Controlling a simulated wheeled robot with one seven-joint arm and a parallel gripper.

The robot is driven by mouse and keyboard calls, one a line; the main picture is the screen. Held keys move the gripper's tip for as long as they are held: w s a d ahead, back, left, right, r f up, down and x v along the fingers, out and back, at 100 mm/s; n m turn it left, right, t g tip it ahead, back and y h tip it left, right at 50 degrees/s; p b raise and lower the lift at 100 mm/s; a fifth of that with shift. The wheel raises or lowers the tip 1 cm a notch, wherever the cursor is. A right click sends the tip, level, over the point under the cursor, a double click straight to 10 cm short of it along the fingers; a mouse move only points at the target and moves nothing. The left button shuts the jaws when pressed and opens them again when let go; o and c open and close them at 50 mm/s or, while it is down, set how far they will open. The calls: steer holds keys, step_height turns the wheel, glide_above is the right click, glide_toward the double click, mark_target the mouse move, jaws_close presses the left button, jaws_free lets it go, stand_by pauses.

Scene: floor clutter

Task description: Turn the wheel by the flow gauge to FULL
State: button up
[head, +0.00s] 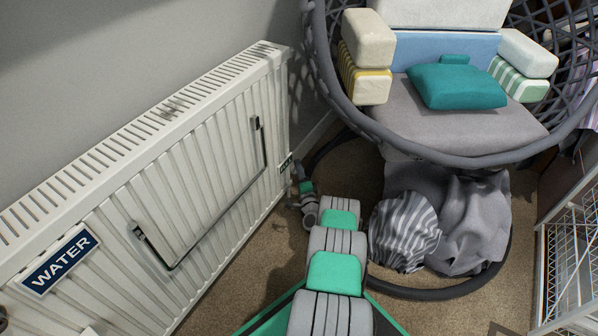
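No wheel or flow gauge can be made out clearly. A small dark plate (286,162) with light marks, too small to read, is on the right end of the white radiator (222,135). My arm reaches forward from the bottom middle and bends left towards that end. My gripper (299,170) is small and dark there, close to the plate; its fingers and anything between them cannot be made out. A dark, rounded thing (3,319) is cut off at the lower left edge; I cannot tell what it is.
A blue WATER sign (60,260) and a dark bar (215,222) are on the radiator's front. A hanging wicker chair (345,105) with cushions stands at the back right, with grey cloth (475,225) and a striped bundle (403,232) below. A white wire rack (570,260) is at right.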

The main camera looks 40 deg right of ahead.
jaws_close()
steer(key=shift+r+m+g, duration=0.15)
steer(key=shift+m+g, duration=0.15)
steer(key=shift+f+m, duration=0.2)
steer(key=shift+m, duration=0.1)
steer(key=shift+o, duration=1.5)
jaws_free()
steer(key=p+v, duration=0.4)
steer(key=v, duration=0.3)
steer(key=shift+s+r, duration=0.2)
steer(key=shift+s, duration=0.2)
steer(key=shift+a, duration=0.15)
